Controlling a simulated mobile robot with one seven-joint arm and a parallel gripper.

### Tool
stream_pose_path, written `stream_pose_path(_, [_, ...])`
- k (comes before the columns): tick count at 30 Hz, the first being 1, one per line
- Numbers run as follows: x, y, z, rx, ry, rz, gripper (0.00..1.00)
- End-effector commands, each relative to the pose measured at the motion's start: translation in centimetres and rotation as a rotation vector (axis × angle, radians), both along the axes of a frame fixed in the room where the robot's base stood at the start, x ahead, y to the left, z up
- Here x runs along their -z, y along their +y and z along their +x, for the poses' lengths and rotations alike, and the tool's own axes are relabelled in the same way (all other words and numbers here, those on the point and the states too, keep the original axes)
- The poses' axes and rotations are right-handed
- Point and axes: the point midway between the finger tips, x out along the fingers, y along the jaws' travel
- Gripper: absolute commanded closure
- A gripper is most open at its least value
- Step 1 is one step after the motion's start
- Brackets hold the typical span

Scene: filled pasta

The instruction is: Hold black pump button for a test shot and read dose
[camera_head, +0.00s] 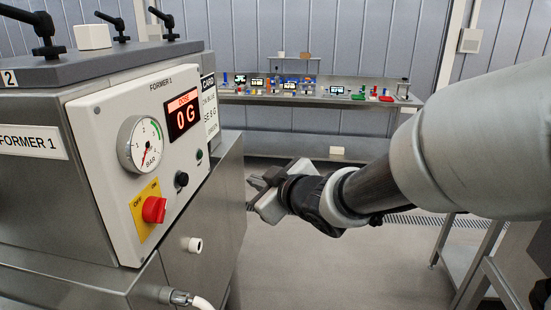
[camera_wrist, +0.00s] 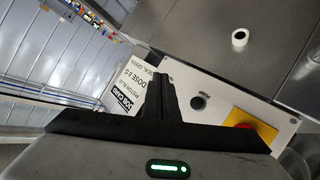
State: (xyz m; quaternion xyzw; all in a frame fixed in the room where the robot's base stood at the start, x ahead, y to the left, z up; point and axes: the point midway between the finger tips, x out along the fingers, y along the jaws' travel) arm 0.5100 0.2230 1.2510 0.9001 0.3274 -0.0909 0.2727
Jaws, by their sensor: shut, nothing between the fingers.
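The black pump button (camera_head: 181,179) sits on the white control panel (camera_head: 95,130) of the FORMER 1 machine. It also shows in the wrist view (camera_wrist: 198,102), right of my fingertips. The dose display (camera_head: 183,114) above it reads "0 G" in lit characters. My gripper (camera_head: 256,182) is to the right of the panel, apart from the button, with its fingers toward the machine. In the wrist view my gripper (camera_wrist: 160,82) appears shut and empty. Nothing covers the button in either view.
A red rotary switch (camera_head: 154,209) on a yellow plate and a BAR gauge (camera_head: 143,145) share the panel. A small green lamp (camera_head: 199,154) is near the button. A white knob (camera_head: 193,244) sticks out below. A bench (camera_head: 310,98) with small items stands behind. The floor between is open.

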Motion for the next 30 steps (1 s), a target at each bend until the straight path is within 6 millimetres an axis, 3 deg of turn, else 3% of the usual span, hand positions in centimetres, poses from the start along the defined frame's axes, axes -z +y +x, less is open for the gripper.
stream_pose_path(1, [0.7,1.5,-0.2,-0.049,-0.010,0.007,1.00])
stream_pose_path(4, [0.9,3.2,-0.5,-0.107,-0.031,0.022,1.00])
stream_pose_path(20, [1.0,4.4,-0.7,-0.130,-0.041,0.028,1.00])
stream_pose_path(30, [1.2,8.8,-0.3,-0.132,-0.043,0.028,1.00])
